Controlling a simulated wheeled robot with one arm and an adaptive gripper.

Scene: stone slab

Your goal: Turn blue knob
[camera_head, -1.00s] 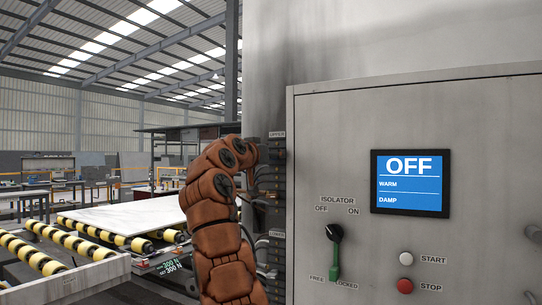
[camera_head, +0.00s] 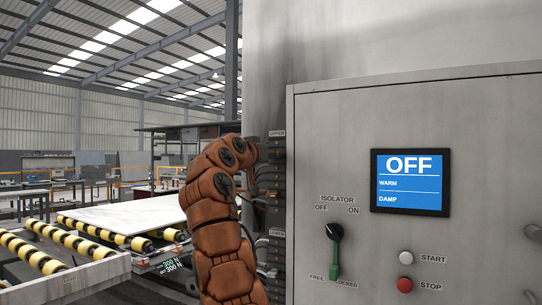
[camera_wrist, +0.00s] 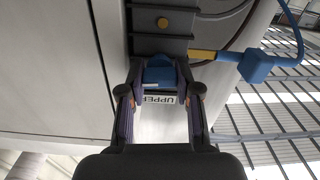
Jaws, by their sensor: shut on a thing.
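The blue knob (camera_wrist: 160,72) shows in the wrist view, on a dark mounting block. My gripper (camera_wrist: 160,84) has one finger on each side of it and is shut on it. The label UPPER (camera_wrist: 166,99) lies between the fingers, upside down. In the head view, my orange-brown arm reaches up to the dark strip of blocks at the left side of the grey cabinet. The UPPER label (camera_head: 277,133) shows there at the strip's top. My fingers and the blue knob are hidden in the head view.
A blue plug (camera_wrist: 255,66) with cables sits beside the block. A pale slab (camera_head: 130,214) lies on rollers at left.

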